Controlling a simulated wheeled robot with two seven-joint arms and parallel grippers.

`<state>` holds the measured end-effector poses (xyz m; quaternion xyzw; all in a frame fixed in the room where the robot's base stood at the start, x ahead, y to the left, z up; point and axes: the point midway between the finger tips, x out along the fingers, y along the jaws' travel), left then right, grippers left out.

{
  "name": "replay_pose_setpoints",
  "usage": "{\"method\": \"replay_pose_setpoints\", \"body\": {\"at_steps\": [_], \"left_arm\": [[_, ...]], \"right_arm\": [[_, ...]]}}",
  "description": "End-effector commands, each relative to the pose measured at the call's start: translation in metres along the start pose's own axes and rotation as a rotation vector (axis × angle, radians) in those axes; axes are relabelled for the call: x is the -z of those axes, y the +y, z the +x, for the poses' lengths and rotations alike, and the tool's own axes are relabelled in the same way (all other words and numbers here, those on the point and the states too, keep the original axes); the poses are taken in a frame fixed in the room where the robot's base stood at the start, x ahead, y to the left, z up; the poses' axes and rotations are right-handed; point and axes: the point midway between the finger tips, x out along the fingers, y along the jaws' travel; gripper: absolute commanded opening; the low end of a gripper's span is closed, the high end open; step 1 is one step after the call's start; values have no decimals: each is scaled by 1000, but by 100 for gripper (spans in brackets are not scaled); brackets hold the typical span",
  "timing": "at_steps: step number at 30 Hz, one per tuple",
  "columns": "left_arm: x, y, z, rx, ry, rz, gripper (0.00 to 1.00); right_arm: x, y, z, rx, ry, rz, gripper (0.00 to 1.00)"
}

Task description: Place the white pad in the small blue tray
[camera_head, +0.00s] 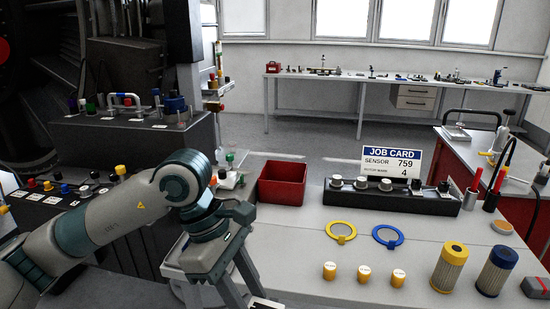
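I cannot make out a white pad or a small blue tray for certain in the head view. My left gripper (243,289) points down at the near left edge of the light worktop (310,262). Its fingertips are near the bottom edge of the picture, so I cannot tell whether it is open or holds anything. A small white and dark thing (265,303) shows partly beside its fingers, cut off by the frame. My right gripper is out of view.
A red bin (283,183) and a dark rack with knobs (390,195) stand at the back. The worktop's middle left is clear.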

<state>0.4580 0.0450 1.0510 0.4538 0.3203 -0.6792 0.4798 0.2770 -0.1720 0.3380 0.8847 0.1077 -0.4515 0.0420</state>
Motion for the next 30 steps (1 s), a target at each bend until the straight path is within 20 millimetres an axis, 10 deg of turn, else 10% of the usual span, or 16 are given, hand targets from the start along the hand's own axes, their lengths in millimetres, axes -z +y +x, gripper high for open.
{"method": "replay_pose_setpoints", "body": {"at_steps": [30], "left_arm": [[157,-41,40,408,-1,971,12]], "right_arm": [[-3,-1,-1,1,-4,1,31]]}}
